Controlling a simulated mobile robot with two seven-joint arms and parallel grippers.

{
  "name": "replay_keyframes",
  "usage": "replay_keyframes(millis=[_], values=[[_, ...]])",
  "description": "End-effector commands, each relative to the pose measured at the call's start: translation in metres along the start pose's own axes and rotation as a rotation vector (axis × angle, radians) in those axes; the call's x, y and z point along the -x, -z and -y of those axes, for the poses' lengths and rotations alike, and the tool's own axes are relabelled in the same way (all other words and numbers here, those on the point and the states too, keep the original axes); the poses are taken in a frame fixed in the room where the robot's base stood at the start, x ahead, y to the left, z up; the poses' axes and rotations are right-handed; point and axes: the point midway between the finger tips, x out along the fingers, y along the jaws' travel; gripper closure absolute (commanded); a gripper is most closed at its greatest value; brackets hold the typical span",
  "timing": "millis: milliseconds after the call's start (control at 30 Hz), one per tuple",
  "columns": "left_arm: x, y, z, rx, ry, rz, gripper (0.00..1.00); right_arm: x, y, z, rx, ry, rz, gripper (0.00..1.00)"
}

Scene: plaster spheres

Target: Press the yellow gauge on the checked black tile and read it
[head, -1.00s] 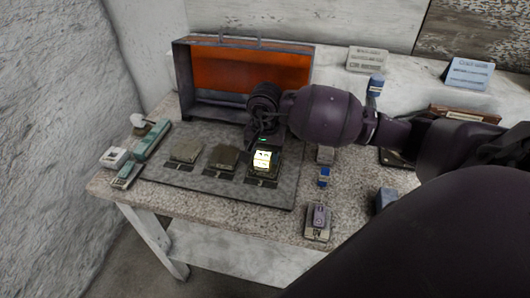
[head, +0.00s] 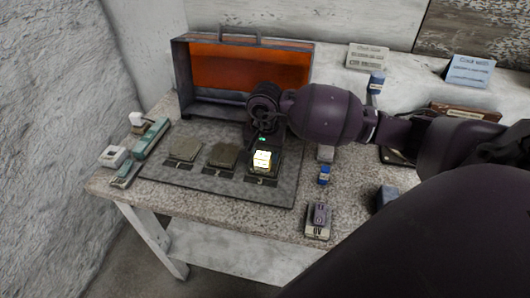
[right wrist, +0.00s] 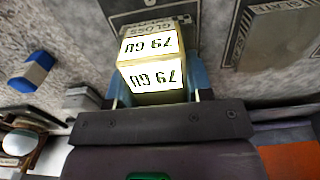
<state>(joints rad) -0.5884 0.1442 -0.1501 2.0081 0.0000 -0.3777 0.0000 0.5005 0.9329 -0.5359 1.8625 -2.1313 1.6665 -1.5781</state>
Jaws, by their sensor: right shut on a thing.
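My right gripper (head: 264,146) is shut on the yellow gauge (head: 262,160), over the rightmost tile on the grey board. In the right wrist view the gripper's fingers (right wrist: 152,92) hold the gauge (right wrist: 150,62) from both sides. Its two lit white faces show upside-down text that looks like "79 GU". The dark tile (head: 286,163) under it is mostly hidden. My left gripper is not in view.
Two more tiles (head: 185,149) (head: 222,155) lie to the left on the grey board (head: 215,183). An open orange-lined case (head: 245,65) stands behind.

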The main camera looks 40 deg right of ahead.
Motion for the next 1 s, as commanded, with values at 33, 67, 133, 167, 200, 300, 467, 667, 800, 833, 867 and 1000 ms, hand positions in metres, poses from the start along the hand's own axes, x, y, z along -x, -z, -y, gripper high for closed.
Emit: replay_keyframes(millis=[33,67,133,167,200,300,467,667,800,833,867,1000], values=[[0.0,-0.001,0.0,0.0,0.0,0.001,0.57,-0.001,0.0,0.0,0.0,-0.002,0.001,0.72],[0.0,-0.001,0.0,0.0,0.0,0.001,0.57,-0.002,-0.001,0.0,0.0,-0.002,0.002,0.72],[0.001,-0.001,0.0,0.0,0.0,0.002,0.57,-0.002,-0.001,0.0,0.0,-0.002,0.002,0.72],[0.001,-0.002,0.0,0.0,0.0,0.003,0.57,-0.002,-0.001,0.0,0.0,-0.002,0.002,0.72],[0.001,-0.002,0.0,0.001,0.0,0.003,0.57,-0.002,-0.001,-0.001,0.0,-0.002,0.002,0.72],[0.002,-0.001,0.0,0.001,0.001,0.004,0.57,0.001,-0.001,-0.001,0.0,-0.002,0.001,0.72],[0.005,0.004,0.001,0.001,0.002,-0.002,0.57,0.012,0.0,0.0,0.0,0.0,-0.001,0.72],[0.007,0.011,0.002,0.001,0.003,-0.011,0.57,0.025,0.0,0.0,0.0,0.0,0.0,0.72],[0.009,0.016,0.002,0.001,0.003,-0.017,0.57,0.035,0.0,0.0,0.001,0.0,-0.002,0.72],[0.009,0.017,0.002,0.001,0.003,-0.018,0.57,0.037,0.0,0.0,0.001,0.001,-0.002,0.72],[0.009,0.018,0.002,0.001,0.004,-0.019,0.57,0.039,0.0,0.0,0.001,0.001,-0.002,0.72],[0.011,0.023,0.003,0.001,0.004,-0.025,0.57,0.048,0.0,0.0,0.0,0.0,-0.001,0.72]])
